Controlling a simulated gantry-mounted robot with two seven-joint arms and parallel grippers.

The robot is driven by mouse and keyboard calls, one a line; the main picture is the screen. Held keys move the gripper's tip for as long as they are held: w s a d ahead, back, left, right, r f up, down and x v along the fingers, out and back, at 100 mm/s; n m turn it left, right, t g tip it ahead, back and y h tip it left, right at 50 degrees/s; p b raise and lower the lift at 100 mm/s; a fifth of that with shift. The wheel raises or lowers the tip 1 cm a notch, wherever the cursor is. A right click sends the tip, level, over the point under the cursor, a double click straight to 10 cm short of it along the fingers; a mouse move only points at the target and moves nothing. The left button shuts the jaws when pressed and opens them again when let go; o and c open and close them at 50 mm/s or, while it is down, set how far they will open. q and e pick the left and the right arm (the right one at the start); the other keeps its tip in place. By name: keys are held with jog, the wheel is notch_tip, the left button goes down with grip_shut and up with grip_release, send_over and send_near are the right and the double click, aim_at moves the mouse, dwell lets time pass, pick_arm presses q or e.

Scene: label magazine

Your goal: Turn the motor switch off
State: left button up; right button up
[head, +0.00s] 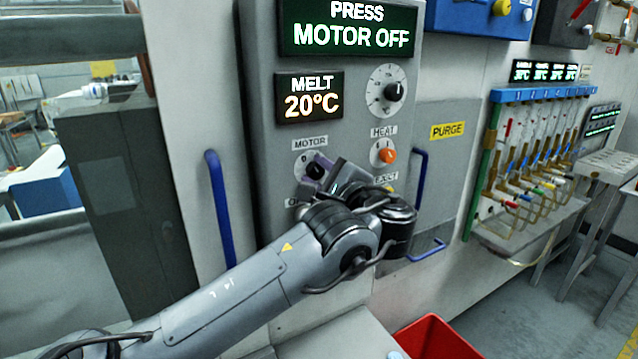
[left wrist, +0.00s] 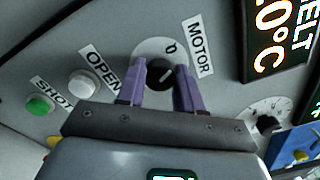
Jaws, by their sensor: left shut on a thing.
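The motor switch (left wrist: 165,76) is a black knob on a round white dial, under the MOTOR label (head: 310,143). My left gripper (left wrist: 165,88) has its two purple fingers on either side of the knob, shut on it. A light pointer line shows on the knob, and a mark shows on the dial's edge. In the head view the switch (head: 315,171) is partly covered by the fingers, and my left wrist covers the panel below it. My right gripper is in neither view.
Above are the PRESS MOTOR OFF display (head: 346,27), the MELT 20°C display (head: 309,97) and another knob (head: 394,92). An orange HEAT knob (head: 383,154) is to the right. Blue handles (head: 219,205) flank the panel.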

pick_arm(q)
jog(key=shift+n+b, duration=0.3)
jog(key=shift+n, duration=0.4)
jog(key=o, duration=1)
jog(key=shift+o, duration=0.2)
jog(key=shift+s+d+f+b, duration=0.1)
jog(key=shift+s+d+b, duration=0.1)
jog(key=shift+s+b, duration=0.1)
jog(key=b+v, duration=0.3)
jog(key=v, duration=0.7)
jog(key=shift+b, duration=0.35)
